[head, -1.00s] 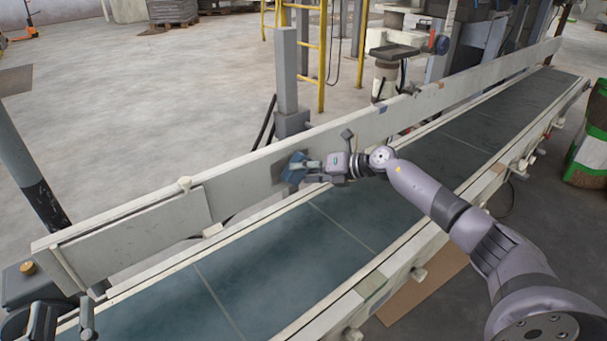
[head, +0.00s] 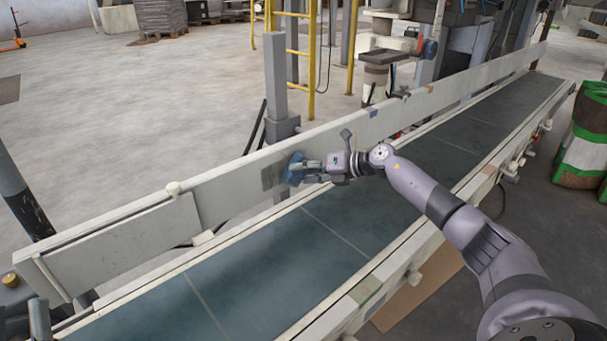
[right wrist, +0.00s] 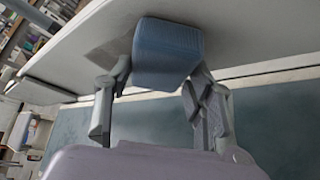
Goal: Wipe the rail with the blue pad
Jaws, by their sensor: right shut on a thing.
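The rail (head: 225,190) is a long pale board along the far side of the conveyor. My right gripper (head: 309,168) is shut on the blue pad (head: 292,169) and holds it at the rail's inner face. In the right wrist view the pad (right wrist: 167,52) sits between both fingers (right wrist: 155,85), its far end at the rail (right wrist: 250,30); I cannot tell if it touches. A dark smudge (head: 271,176) marks the rail just left of the pad.
The green conveyor belt (head: 260,260) runs below the rail and is clear. A grey post (head: 277,80) and a yellow ladder (head: 310,60) stand behind the rail. A green and white sack (head: 585,145) stands at the right.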

